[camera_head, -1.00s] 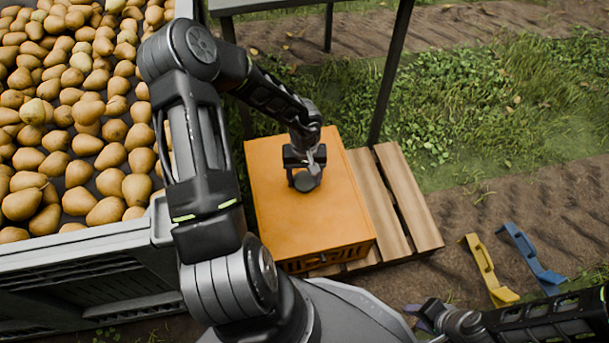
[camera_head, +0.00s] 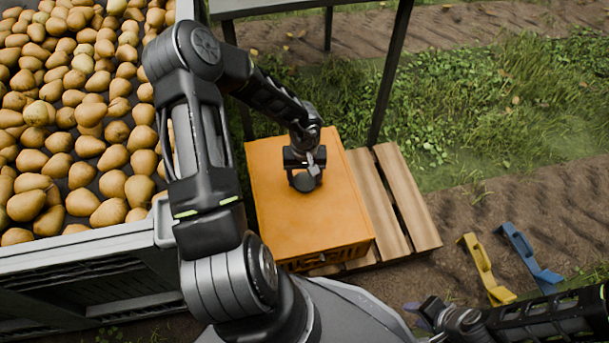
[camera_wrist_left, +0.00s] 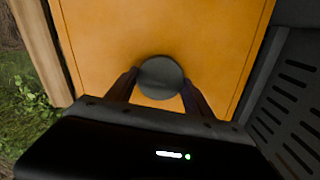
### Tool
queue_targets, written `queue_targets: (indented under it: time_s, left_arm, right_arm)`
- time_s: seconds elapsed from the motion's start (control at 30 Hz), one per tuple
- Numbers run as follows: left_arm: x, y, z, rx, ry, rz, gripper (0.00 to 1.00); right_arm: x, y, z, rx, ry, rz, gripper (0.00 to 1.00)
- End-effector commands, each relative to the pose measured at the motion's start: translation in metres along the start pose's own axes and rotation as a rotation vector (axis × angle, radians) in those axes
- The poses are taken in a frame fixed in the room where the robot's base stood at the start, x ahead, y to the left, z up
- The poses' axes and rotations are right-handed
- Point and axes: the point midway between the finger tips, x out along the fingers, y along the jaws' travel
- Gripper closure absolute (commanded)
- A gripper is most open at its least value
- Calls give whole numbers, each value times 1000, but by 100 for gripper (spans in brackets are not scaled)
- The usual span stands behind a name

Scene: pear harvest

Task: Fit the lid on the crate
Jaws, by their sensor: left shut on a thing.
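The orange lid (camera_head: 290,224) lies flat over the orange crate (camera_head: 330,257), whose slotted front side shows below the lid's near edge. The lid covers the crate's top, and I cannot tell whether it is fully seated. My left gripper (camera_head: 305,181) points down at the middle of the lid. It is shut on the dark round knob (camera_wrist_left: 160,77) of the lid; the left wrist view shows a finger on each side of the knob. The orange lid (camera_wrist_left: 110,35) fills most of that view. My right arm shows at the lower right, but its gripper's fingers cannot be made out.
The crate stands on a wooden pallet (camera_head: 408,190). A large grey bin (camera_head: 85,243) full of pears is at the left. A dark-legged table (camera_head: 270,6) stands behind. Yellow (camera_head: 484,270) and blue (camera_head: 530,258) tools lie on the soil at the right.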

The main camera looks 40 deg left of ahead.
Motion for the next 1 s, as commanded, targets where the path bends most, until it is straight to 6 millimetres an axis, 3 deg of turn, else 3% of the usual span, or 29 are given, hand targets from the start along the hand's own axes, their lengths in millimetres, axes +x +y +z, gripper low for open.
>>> queue_targets:
  time_s: [1.0]
  left_arm:
    - [8,0,0,1,0,0,96]
  right_arm:
    - [-2,-1,0,0,0,0,64]
